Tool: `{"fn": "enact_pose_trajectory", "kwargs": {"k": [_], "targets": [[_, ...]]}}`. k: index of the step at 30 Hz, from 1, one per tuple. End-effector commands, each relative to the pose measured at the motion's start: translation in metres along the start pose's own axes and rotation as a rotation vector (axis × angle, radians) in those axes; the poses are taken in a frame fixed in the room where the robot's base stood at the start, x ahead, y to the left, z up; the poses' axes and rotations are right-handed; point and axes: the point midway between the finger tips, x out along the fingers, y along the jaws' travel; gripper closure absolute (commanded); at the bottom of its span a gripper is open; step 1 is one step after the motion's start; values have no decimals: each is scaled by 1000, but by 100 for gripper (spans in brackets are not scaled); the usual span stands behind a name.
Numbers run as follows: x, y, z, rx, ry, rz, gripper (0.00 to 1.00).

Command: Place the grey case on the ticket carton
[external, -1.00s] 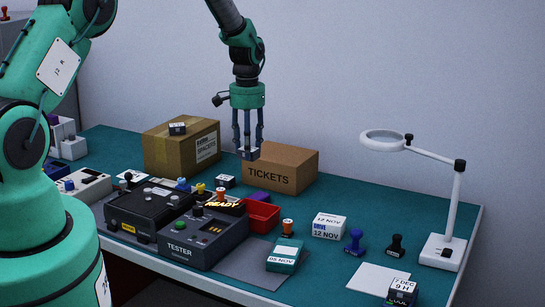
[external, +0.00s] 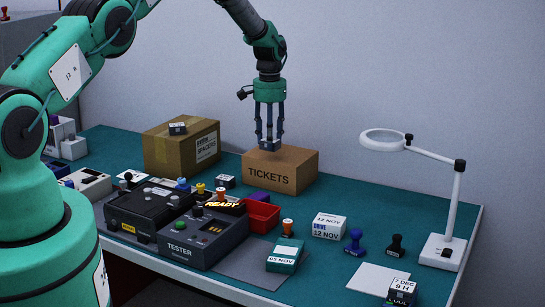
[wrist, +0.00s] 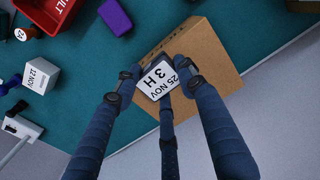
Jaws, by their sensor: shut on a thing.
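The ticket carton (external: 296,170) is a closed brown box marked TICKETS, standing near the back of the table; it also shows in the wrist view (wrist: 215,58). My gripper (external: 270,141) points down over the carton top. Its fingers are shut on the grey case (wrist: 157,80), a small dark block with a white label reading 25 NOV 3 H. In the external view the case (external: 271,147) is over the back left part of the carton top. I cannot tell whether its underside touches the carton.
A taller spacers carton (external: 172,152) with a small case on top stands to the left. A red bin (external: 262,214), a purple block (wrist: 115,16) and a black tester (external: 205,238) are in front. A magnifier lamp (external: 445,245) stands at the right.

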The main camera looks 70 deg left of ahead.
Motion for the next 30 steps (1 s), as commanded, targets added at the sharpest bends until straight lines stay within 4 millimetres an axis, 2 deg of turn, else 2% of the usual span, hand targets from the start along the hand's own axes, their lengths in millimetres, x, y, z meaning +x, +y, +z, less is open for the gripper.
{"fn": "enact_pose_trajectory", "kwargs": {"k": [6, 17, 30], "targets": [[0, 0, -10, 0, 1, 0, 87], [1, 0, -10, 0, 1, 0, 87], [32, 0, -10, 0, 0, 0, 87]]}}
